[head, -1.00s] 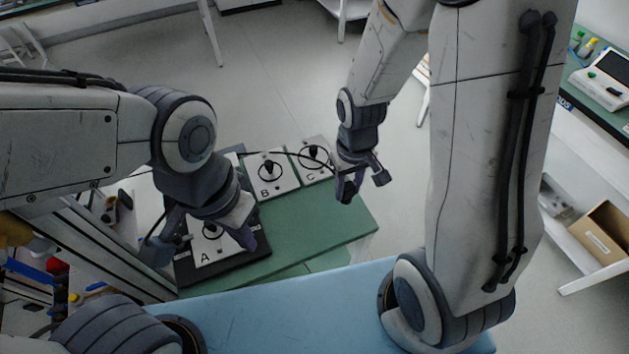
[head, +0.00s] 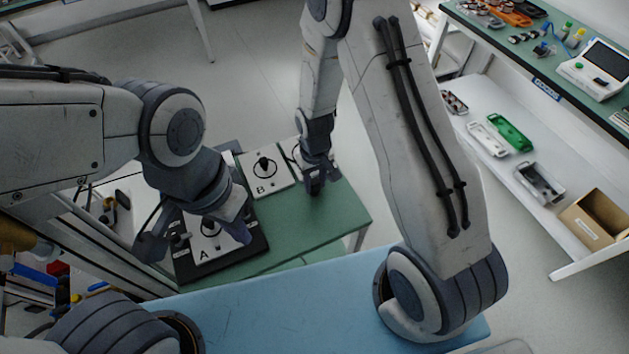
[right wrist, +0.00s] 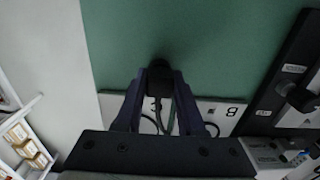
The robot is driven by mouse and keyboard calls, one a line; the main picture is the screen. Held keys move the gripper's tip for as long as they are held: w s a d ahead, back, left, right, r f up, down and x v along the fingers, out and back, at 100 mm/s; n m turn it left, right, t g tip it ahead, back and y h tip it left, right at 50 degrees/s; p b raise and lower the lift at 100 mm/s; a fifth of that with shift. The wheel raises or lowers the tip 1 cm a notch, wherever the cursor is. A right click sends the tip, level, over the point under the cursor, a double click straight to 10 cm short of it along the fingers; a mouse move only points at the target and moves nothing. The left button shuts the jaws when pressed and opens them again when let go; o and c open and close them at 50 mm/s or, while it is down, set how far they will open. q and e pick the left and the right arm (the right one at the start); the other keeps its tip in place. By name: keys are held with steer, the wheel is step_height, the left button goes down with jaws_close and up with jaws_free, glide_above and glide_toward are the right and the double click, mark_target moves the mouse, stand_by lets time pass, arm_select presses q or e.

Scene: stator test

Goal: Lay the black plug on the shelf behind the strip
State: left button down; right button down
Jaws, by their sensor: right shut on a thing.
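My right gripper (head: 315,183) is over the green surface (head: 335,215), just right of the white plate marked B (head: 265,187). In the right wrist view it is shut on a black plug (right wrist: 159,72), which has a dark cable running back between the fingers. I cannot tell whether the plug touches the green surface. My left gripper (head: 196,242) is spread open over the white plate marked A (head: 205,255), on a black base (head: 262,246). I cannot tell which part is the strip.
Plate B carries a black knob-like piece (head: 264,163). The green surface is bare to the right and front of my right gripper. A blue surface (head: 300,310) lies in front. A white shelf (head: 480,165) with trays and a cardboard box (head: 597,222) stands at the right.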

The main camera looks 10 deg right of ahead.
steer(key=shift+f, duration=0.1)
steer(key=c, duration=0.5)
jaws_free()
